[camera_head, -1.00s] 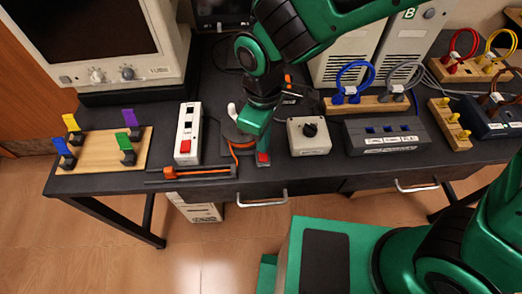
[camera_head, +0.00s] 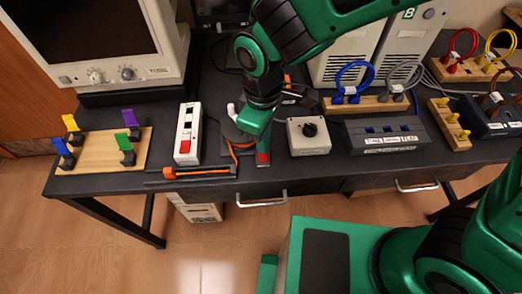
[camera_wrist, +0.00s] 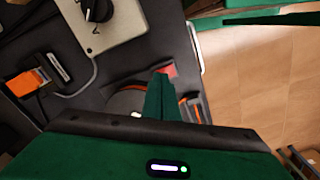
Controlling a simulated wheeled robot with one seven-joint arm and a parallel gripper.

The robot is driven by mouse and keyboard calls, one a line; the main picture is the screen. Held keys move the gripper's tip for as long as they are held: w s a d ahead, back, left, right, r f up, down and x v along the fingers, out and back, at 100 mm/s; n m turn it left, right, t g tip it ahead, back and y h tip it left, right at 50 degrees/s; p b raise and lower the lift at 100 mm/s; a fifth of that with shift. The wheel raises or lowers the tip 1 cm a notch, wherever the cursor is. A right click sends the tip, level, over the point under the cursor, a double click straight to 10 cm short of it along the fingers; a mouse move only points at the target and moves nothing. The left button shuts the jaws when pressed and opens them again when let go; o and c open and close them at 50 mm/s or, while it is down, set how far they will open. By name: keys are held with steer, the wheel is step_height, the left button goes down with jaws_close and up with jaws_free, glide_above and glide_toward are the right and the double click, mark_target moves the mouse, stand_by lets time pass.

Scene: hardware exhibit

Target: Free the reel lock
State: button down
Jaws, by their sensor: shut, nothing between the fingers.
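The reel (camera_head: 232,132) is a dark, round part on the desk, largely hidden behind my gripper; a white knob shows at its upper left. An orange cable (camera_head: 232,152) curves beside it. A small red piece (camera_head: 262,158), perhaps the lock, lies at the desk's front side of the reel. In the wrist view the red piece (camera_wrist: 168,71) shows just past the fingertips, and part of the grey reel (camera_wrist: 124,102) is beside them. My gripper (camera_wrist: 160,88) is shut and empty, over the reel area. I cannot tell whether it touches anything.
A grey box with a black knob (camera_head: 308,138) stands close on the right. A white switch strip with a red button (camera_head: 188,133) is on the left. An orange-tipped rod (camera_head: 200,172) lies along the front edge. Blue-socket panel (camera_head: 384,135) is further right.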

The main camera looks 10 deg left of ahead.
steer(key=shift+f, duration=0.65)
stand_by(0.4)
steer(key=shift+r, duration=0.1)
step_height(320, 180, up, 7)
stand_by(0.9)
stand_by(0.4)
